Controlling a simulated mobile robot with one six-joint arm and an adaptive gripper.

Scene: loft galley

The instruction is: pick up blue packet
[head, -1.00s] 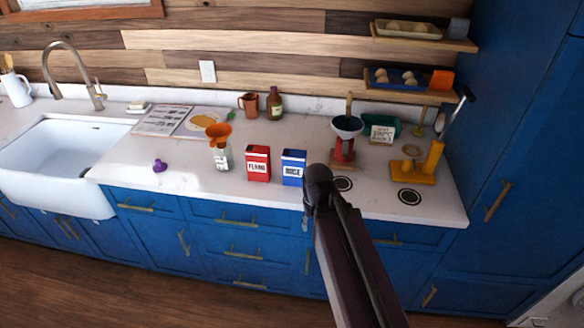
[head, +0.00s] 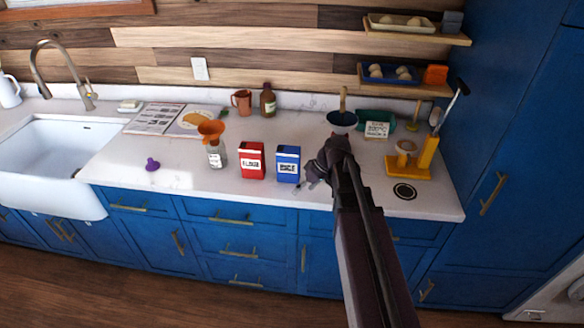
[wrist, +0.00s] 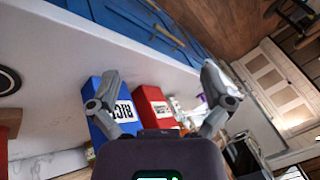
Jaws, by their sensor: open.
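The blue packet (head: 288,164) stands upright on the white counter, right of the red packet (head: 252,160). My gripper (head: 318,176) is just right of the blue packet in the head view, its fingers pointing toward it; its jaws are partly hidden by my arm. In the wrist view the blue packet (wrist: 117,117), with a white label, shows beyond and partly behind the left finger. The red packet (wrist: 152,108) shows between the two fingers, farther off. My gripper (wrist: 163,97) is open and empty.
A glass jar with an orange funnel (head: 213,144) stands left of the red packet. A purple object (head: 152,164) lies farther left. A yellow stand (head: 405,168) is at the right. A jug (head: 241,102) and a bottle (head: 268,101) stand behind. Bare counter lies in front of the packets.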

